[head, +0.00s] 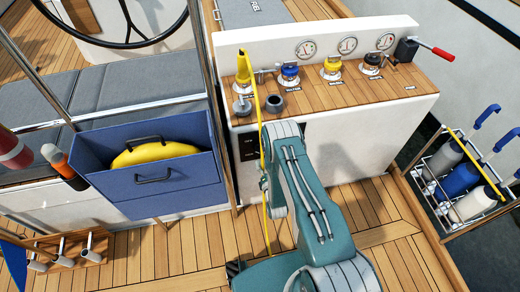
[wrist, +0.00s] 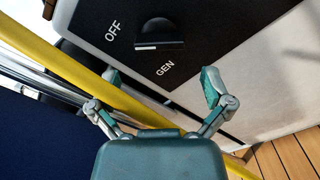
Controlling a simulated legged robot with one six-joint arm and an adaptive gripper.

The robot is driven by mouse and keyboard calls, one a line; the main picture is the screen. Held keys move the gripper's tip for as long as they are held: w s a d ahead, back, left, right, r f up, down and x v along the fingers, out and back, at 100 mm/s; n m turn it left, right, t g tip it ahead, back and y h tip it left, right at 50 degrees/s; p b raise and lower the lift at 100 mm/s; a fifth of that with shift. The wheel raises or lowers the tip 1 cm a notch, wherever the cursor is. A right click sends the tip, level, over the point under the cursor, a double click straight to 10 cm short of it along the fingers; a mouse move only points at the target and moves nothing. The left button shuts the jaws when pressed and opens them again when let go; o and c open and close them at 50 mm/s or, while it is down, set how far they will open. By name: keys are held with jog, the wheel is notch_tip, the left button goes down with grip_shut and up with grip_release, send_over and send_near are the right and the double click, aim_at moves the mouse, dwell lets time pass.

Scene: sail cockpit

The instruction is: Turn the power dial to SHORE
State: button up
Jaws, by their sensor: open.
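The power dial (wrist: 160,33) is a black knob with a short white mark on its lower-left edge, at the top of the wrist view. It sits on a dark panel (wrist: 205,38) with the labels OFF (wrist: 113,32) and GEN (wrist: 165,68). No SHORE label shows in this view. In the head view the dark panel (head: 249,147) is on the white console's front, partly covered by my arm. My gripper (wrist: 162,84) is open and empty, its fingers spread below the dial and apart from it. In the head view the fingers are hidden.
A yellow line (head: 257,115) hangs down the console beside my arm; it crosses close to my left finger in the wrist view (wrist: 60,62). A blue bin (head: 150,185) stands left. Gauges and valves (head: 333,68) top the console (head: 395,120). A bottle rack (head: 455,180) is right.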

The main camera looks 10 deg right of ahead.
aim_at(261, 153)
jog(key=w, duration=0.8)
jog(key=c, duration=0.9)
